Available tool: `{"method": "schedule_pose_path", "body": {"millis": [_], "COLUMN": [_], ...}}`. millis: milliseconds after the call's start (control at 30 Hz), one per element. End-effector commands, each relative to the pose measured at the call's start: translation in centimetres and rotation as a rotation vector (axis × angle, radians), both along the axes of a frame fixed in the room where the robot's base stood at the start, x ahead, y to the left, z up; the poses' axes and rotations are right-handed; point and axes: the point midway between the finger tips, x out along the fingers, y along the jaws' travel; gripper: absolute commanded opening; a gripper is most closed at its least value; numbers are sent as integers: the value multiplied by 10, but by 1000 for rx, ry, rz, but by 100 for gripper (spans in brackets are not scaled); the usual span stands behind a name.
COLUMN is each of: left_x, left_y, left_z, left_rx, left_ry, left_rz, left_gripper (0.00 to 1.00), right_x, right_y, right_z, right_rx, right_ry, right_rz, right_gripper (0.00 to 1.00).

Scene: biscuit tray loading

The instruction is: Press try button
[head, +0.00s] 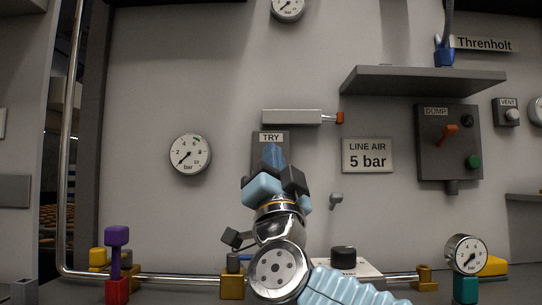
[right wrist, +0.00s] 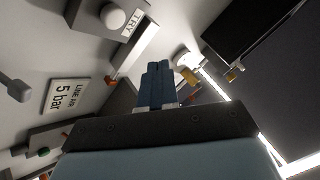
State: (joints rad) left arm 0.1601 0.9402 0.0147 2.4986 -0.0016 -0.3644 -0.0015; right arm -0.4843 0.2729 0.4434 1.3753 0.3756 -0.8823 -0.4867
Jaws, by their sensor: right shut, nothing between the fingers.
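The TRY label (head: 271,137) tops a grey panel (head: 258,147) on the back wall. In the head view my right gripper (head: 272,156) is in front of this panel and hides the part below the label. In the right wrist view the TRY label (right wrist: 132,23) shows at the top, with a pale round button (right wrist: 113,18) beside it. There the shut, empty blue fingers (right wrist: 158,72) are below and to the right of the button, apart from it in the picture. I cannot tell the depth gap. My left gripper is not in view.
A cylinder with an orange tip (head: 292,117) sits just above the panel. A LINE AIR sign (head: 367,155), a small grey lever (head: 336,198) and the DUMP box (head: 448,145) are to the right. A pipe (head: 170,276) with valves runs low along the wall.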

Motion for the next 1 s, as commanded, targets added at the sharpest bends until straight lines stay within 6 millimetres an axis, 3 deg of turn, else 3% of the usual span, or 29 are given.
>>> {"method": "schedule_pose_path", "body": {"millis": [200,433,1000], "left_x": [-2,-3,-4], "left_y": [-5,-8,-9], "left_z": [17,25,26], "left_rx": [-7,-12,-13], "left_ry": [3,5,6], "left_rz": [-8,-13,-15], "left_gripper": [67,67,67], "right_x": [33,58,66], "right_y": [0,0,0], "right_z": [3,1,0], "right_rx": [-1,0,-1], "right_ry": [2,2,1], "right_rz": [0,-1,0], "right_gripper": [0,0,0]}}
